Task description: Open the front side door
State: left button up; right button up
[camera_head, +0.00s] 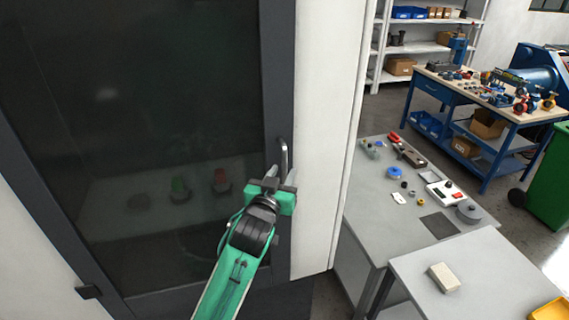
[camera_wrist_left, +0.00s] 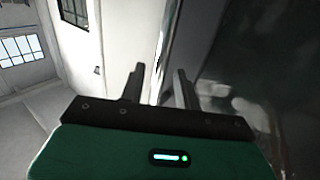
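The front side door (camera_head: 150,120) fills the left of the head view, a dark glass panel in a dark grey frame. It looks shut. Its slim metal handle (camera_head: 284,152) stands upright on the right part of the frame. My left gripper (camera_head: 281,173), green with dark fingers, is at the lower end of the handle. In the left wrist view its two fingers (camera_wrist_left: 159,80) are apart, with a gap between them. The handle's lower end seems to lie between the fingers, but contact is hard to see. My right gripper is in neither view.
A white cabinet wall (camera_head: 325,130) stands right of the door. Grey tables (camera_head: 375,205) with small parts are farther right. Behind them are a blue workbench (camera_head: 470,100), white shelves (camera_head: 430,47) and a green bin (camera_head: 550,185).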

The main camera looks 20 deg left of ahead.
pick_arm(q)
jog(key=shift+w+p, duration=0.3)
jog(key=shift+w, duration=1)
grip_shut()
